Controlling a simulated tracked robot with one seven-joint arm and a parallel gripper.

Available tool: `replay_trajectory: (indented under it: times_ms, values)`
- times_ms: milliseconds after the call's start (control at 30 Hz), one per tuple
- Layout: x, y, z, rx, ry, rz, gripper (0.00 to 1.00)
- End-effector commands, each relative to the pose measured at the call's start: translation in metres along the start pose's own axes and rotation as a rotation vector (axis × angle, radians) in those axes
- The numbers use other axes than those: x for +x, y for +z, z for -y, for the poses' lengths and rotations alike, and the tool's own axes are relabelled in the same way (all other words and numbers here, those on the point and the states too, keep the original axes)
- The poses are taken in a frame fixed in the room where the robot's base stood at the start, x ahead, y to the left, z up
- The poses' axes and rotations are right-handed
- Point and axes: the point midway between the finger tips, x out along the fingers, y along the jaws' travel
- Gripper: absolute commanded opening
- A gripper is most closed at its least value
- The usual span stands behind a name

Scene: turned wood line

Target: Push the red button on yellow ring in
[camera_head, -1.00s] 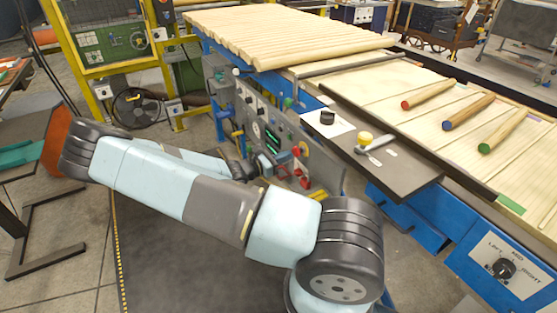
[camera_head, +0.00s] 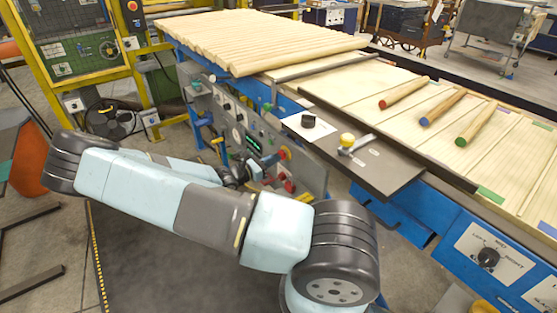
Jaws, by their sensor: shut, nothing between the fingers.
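A red button with yellow around it (camera_head: 284,153) sticks out near the right end of the grey control panel (camera_head: 262,128) under the wood line. It is small in the picture, and its depth of travel cannot be read. My gripper (camera_head: 246,174) is in front of the panel, to the left of and lower than the button in the picture, apart from it. It is small, dark and partly hidden behind my own arm; it is shut and empty.
Red parts (camera_head: 289,186) sit low on the panel, close to my gripper. A dark shelf (camera_head: 385,180) with a yellow knob (camera_head: 347,140) juts out above right. Another red button on yellow (camera_head: 132,6) is on the far-left frame. Dark floor mat lies below.

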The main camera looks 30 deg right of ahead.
Motion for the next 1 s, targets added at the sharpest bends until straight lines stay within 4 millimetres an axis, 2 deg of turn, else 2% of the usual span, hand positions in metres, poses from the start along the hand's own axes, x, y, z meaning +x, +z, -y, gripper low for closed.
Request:
replay_trajectory:
  times_ms: [400, 533, 767, 1000]
  values:
    - [0.002, 0.0, -0.002, 0.001, 0.005, 0.0, 0.0]
    - [-0.004, 0.0, -0.002, 0.001, 0.003, 0.0, 0.0]
    - [-0.04, -0.001, -0.002, 0.001, 0.004, -0.002, 0.0]
    - [-0.09, -0.001, -0.003, 0.001, 0.005, -0.002, 0.0]
